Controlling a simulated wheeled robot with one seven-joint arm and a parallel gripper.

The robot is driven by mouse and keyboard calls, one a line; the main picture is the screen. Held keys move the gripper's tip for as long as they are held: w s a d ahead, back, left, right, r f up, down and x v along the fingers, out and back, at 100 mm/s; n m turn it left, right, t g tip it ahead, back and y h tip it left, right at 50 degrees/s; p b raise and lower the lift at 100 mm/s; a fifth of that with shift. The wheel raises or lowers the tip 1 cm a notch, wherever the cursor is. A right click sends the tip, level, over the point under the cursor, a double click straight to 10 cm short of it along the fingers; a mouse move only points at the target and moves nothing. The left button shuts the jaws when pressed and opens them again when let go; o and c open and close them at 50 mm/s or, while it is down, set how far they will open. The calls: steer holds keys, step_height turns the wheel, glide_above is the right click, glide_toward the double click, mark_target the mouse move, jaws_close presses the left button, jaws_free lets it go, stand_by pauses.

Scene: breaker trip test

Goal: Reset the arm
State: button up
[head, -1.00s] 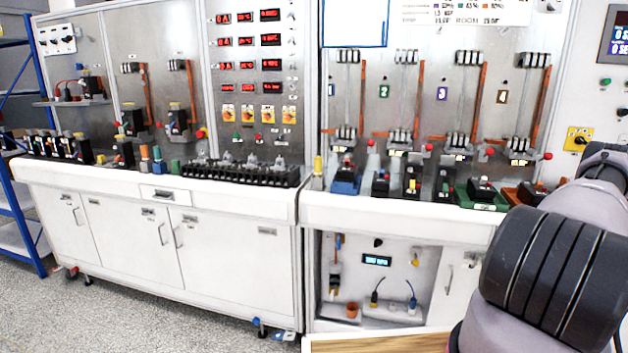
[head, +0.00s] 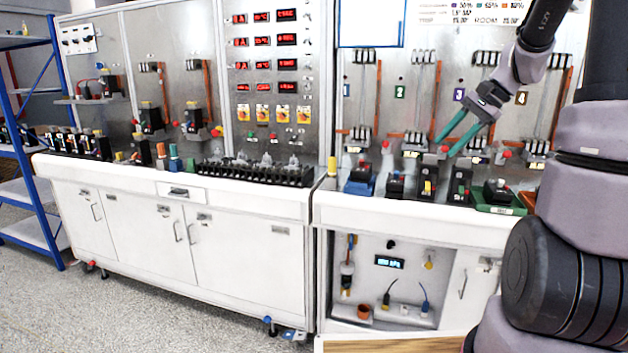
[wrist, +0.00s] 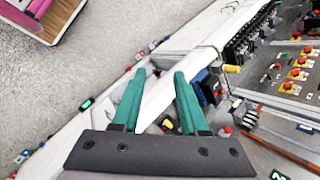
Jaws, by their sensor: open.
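My gripper (head: 443,147) is in the head view at the right, in front of the right-hand test panel. Its two teal fingers are spread, point down and left, and hold nothing. They are above the row of small breakers on the bench; the exact gap in depth cannot be told. In the wrist view the open fingers (wrist: 160,76) show from behind, with the white bench edge (wrist: 158,104) between and beyond them. My arm fills the right side of the head view and hides part of the panel.
Several breakers, including a blue-based one (head: 359,181) and one on a green tray (head: 497,198), stand on the right bench. A black terminal strip (head: 255,172) lies on the left bench. A blue rack (head: 48,150) stands far left. The floor (head: 130,310) in front is clear.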

steer(key=s+a+r+n+t+h, duration=0.2)
steer(key=s+a+r+n, duration=0.1)
steer(key=s, duration=0.7)
steer(key=s+a+r+n+t+h, duration=0.2)
steer(key=s+a+r, duration=0.3)
steer(key=s, duration=0.4)
steer(key=shift+s+a+r+n+t, duration=0.15)
steer(key=shift+s+r+n+t, duration=0.2)
steer(key=shift+n, duration=0.45)
